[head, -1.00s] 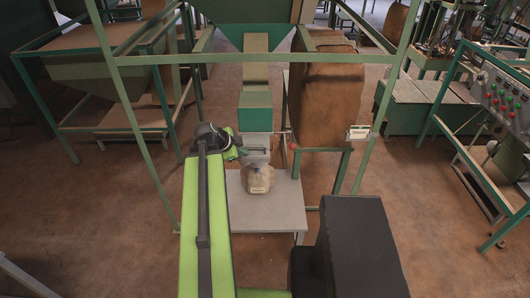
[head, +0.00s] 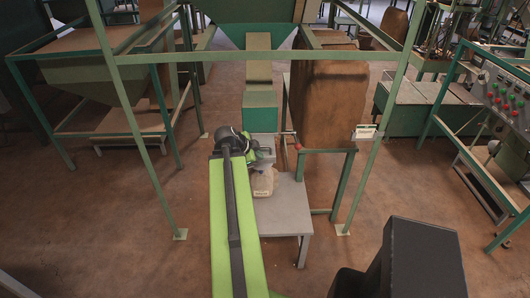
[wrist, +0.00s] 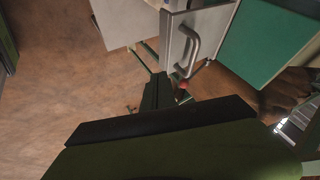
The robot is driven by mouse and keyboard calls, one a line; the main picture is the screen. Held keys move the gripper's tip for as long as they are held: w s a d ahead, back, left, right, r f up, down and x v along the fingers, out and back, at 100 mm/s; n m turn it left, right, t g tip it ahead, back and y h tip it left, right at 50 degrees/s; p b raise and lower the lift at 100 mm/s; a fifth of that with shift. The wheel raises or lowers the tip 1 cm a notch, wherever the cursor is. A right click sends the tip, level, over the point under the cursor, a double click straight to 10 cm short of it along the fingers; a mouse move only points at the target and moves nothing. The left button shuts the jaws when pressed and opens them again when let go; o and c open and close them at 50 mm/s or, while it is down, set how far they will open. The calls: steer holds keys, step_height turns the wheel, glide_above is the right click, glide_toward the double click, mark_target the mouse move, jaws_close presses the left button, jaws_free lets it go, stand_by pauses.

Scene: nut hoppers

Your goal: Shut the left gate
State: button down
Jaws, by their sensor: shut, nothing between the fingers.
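A grey metal gate (wrist: 185,45) with a silver bar handle (wrist: 200,42) shows at the top of the wrist view. It sits at the lower end of the green chute (head: 261,118), where the arm partly covers it in the head view. I cannot tell how far the gate is open. My gripper (wrist: 157,92) is shut and empty, just below and left of the handle in the wrist view, with no clear contact. In the head view it is small and dark beside the gate, partly hidden by my arm.
A filled bag (head: 264,183) sits on a grey table (head: 286,215) below the chute. A rod with a red knob (head: 298,146) sticks out at the right. Green frame posts (head: 160,160) stand on both sides. The brown floor in front is mostly clear.

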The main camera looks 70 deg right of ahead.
steer(key=d, duration=0.1)
steer(key=w+d, duration=0.1)
steer(key=d, duration=0.1)
steer(key=w+d+f, duration=0.1)
steer(key=shift+d, duration=0.4)
glide_above(260, 141)
steer(key=a, duration=0.2)
steer(key=shift+w+d, duration=0.15)
steer(key=shift+w+d+r, duration=0.1)
steer(key=shift+w+d, duration=0.05)
steer(key=shift+d, duration=0.15)
